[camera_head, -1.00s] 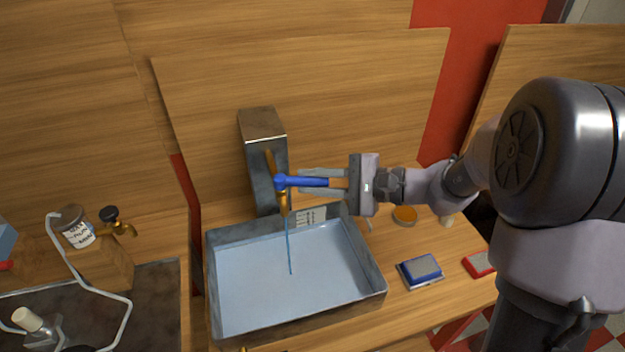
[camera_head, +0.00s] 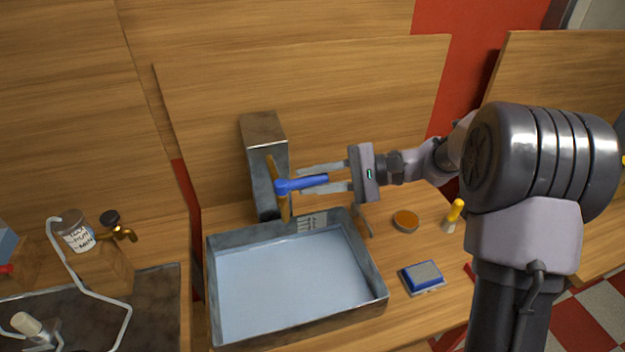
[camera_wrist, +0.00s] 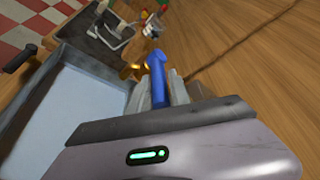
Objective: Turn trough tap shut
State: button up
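The trough tap's brass spout (camera_head: 284,205) stands in front of a grey metal post (camera_head: 262,165) above the trough (camera_head: 372,262). Its blue lever (camera_head: 300,184) points right and tilts slightly up at its free end. No water stream shows under the spout. My gripper (camera_head: 312,178) reaches in from the right, with its fingers on either side of the lever. A gap shows between the upper finger and the lever, so the gripper looks open. In the wrist view the blue lever (camera_wrist: 158,80) lies between the fingers (camera_wrist: 164,88).
A blue-and-grey sponge (camera_head: 422,276), a round orange-topped tin (camera_head: 405,221) and a yellow-topped item (camera_head: 454,212) are right of the trough. A wooden backboard (camera_head: 340,90) stands behind.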

jog(key=shift+o, duration=1.2)
jog(key=p+v, duration=0.4)
jog(key=v, duration=1.3)
jog(key=shift+d, duration=0.2)
jog(key=shift+a+r, duration=0.1)
